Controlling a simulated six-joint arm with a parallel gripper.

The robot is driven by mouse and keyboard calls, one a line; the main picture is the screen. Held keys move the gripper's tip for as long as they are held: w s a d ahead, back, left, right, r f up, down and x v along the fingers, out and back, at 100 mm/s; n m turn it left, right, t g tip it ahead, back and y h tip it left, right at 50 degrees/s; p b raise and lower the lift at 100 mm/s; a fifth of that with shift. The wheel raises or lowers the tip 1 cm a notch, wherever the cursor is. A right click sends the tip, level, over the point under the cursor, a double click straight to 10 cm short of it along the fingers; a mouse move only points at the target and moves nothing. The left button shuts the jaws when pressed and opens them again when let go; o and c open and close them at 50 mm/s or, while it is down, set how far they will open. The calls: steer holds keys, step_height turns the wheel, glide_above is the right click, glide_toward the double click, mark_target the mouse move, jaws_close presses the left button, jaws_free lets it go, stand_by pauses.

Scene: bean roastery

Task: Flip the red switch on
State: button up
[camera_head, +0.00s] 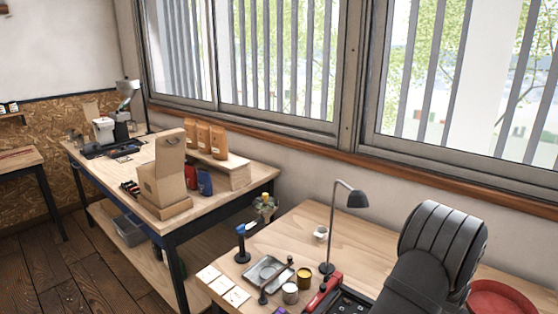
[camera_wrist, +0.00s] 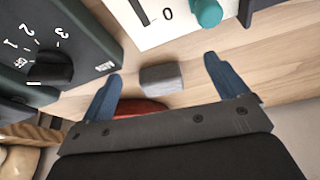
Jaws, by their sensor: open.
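I cannot make out a red switch for certain in either view. In the wrist view, a red curved shape (camera_wrist: 140,107) shows between my fingers, partly hidden by my gripper's body; I cannot tell what it is. My gripper (camera_wrist: 163,67) is open, with its two blue fingers apart and nothing held. A small grey block (camera_wrist: 161,78) shows between the fingers. A dark box with a black dial (camera_wrist: 50,68) and white numbers is at the left. In the head view my dark arm hides the gripper; a red part (camera_head: 322,296) shows beside a black device (camera_head: 350,303).
A white panel (camera_wrist: 170,22) with a teal knob (camera_wrist: 207,12) is at the top of the wrist view. In the head view, a desk lamp (camera_head: 357,198), metal tray (camera_head: 267,272) and tins stand left of my arm. A red round thing (camera_head: 500,298) is at lower right.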

steer(key=c, duration=1.1)
steer(key=shift+s+r, duration=0.25)
steer(key=shift+r, duration=0.1)
steer(key=c, duration=0.7)
steer(key=shift+n+g+y, duration=0.3)
steer(key=s+r, duration=0.3)
steer(key=s+a+r, duration=0.1)
steer(key=s+r, duration=0.2)
steer(key=r, duration=0.1)
steer(key=shift+s+a, duration=0.15)
steer(key=shift+a, duration=0.05)
jaws_close()
steer(key=s+a+r+n+y, duration=0.1)
steer(key=s+a+r, duration=0.4)
steer(key=s+r, duration=0.3)
steer(key=shift+s+r, duration=0.15)
steer(key=shift+s, duration=0.2)
